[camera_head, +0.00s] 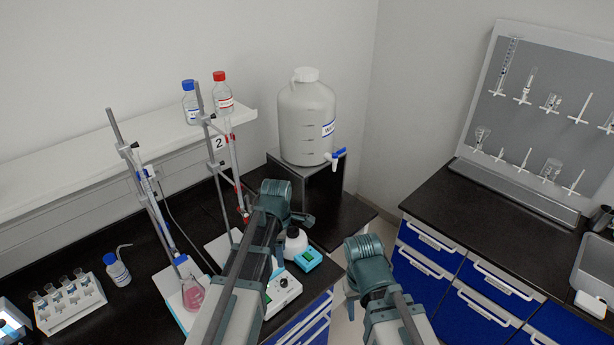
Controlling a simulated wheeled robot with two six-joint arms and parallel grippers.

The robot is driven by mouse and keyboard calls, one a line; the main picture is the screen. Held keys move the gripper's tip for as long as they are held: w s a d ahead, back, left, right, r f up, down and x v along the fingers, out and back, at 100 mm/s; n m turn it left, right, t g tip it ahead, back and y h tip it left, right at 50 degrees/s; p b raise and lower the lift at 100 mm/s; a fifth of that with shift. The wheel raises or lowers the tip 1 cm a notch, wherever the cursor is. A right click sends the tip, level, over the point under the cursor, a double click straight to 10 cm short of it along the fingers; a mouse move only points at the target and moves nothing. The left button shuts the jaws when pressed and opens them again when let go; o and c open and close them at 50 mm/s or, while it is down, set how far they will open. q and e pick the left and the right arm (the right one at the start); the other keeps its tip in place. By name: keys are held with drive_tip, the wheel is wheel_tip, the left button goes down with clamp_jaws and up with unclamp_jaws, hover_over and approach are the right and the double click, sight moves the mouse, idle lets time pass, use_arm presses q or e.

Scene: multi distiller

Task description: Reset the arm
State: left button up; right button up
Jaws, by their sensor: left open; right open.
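My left arm reaches up from the bottom centre over the dark bench, and its gripper (300,219) is near the bench's right part, in front of the white water barrel (306,122). It is open and appears empty. My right arm is to its right, over the gap between the benches. Its gripper (350,297) is open, small in view and partly hidden by its own wrist. Neither gripper visibly touches anything.
Two burette stands (140,175) and a flask of pink liquid (193,294) stand left of my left arm. A white stirrer (283,293) is close beside that arm. A tube rack (70,304) is far left. The right bench (480,215) has clear room.

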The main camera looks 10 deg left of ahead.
use_arm(q)
drive_tip(key=s+d+f+m+b, duration=0.3)
drive_tip(key=s+d+m, duration=0.2)
drive_tip(key=m, duration=0.6)
drive_tip(key=s+d+f+m+y+b, duration=0.1)
drive_tip(key=s+d+f+m+b, duration=0.3)
drive_tip(key=s+m, duration=0.6)
drive_tip(key=shift+d+m, duration=1.1)
drive_tip(key=shift+m, duration=0.1)
